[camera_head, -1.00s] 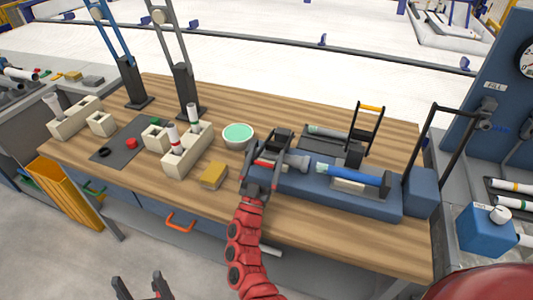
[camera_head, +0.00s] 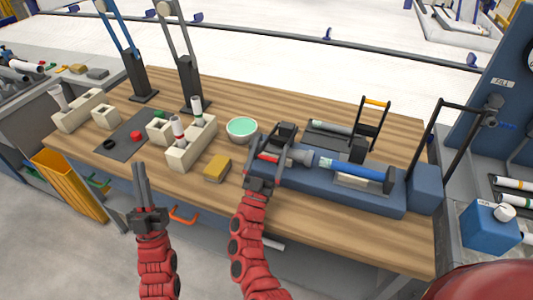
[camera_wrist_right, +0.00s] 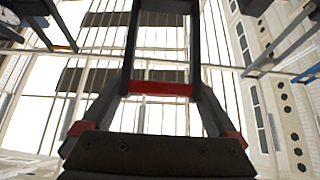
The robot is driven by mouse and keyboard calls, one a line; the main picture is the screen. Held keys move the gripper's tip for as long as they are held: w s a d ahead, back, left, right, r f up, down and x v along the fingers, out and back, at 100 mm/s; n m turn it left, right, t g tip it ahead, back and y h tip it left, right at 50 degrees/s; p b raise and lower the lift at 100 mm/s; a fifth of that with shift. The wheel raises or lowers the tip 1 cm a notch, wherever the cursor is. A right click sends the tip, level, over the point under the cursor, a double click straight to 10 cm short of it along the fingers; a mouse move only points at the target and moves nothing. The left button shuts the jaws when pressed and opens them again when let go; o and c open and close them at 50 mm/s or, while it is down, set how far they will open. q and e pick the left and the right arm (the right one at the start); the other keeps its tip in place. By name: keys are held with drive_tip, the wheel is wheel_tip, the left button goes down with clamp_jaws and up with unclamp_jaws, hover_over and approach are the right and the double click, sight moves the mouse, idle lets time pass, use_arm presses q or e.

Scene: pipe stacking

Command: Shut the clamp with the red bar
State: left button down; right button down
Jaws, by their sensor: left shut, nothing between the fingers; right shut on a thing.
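The clamp with the red bar (camera_head: 268,157) is at the left end of the long blue fixture (camera_head: 318,191). Its dark frame is low, beside a grey pipe fitting; I cannot tell whether it is fully down. My right gripper (camera_head: 265,168) is at the bar and shut on it. In the right wrist view the red bar (camera_wrist_right: 160,89) spans two black frame arms, just beyond the gripper. My left gripper (camera_head: 140,168) is shut and empty, pointing up in front of the table's near edge, well left of the clamp.
A second clamp with an orange bar (camera_head: 376,102) stands upright behind a blue pipe (camera_head: 350,170). A green-filled bowl (camera_head: 242,129), a yellow block (camera_head: 217,168) and cream pipe holders (camera_head: 186,152) stand to the left. Bare wood lies in front of the yellow block.

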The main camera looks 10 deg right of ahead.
use_arm(q)
drive_tip(key=w+d+r+g+h, duration=0.2)
drive_tip(key=w+d, duration=0.1)
drive_tip(key=w, duration=0.2)
drive_tip(key=w+d+r+g+h, duration=0.2)
drive_tip(key=w+d+r, duration=0.1)
drive_tip(key=w, duration=0.3)
drive_tip(key=w+d+r+m+g+h, duration=0.1)
drive_tip(key=d+m+g+h, duration=0.1)
drive_tip(key=d+g, duration=0.45)
drive_tip(key=w+d+r+m+g+h, duration=0.2)
drive_tip(key=d+g+h, duration=0.1)
drive_tip(key=d, duration=0.6)
drive_tip(key=s+d+f+m+g+y, duration=0.3)
drive_tip(key=s+d+g, duration=0.4)
drive_tip(key=s+a+f+g+y, duration=0.1)
drive_tip(key=s+a+f+y, duration=0.2)
drive_tip(key=s+y, duration=0.15)
drive_tip(key=s+f+x, duration=0.1)
drive_tip(key=f+x, duration=0.1)
drive_tip(key=x, duration=1)
drive_tip(key=shift+s+a+m+h, duration=0.15)
drive_tip(key=shift+s+m+h, duration=0.05)
drive_tip(key=shift+m+h, duration=0.15)
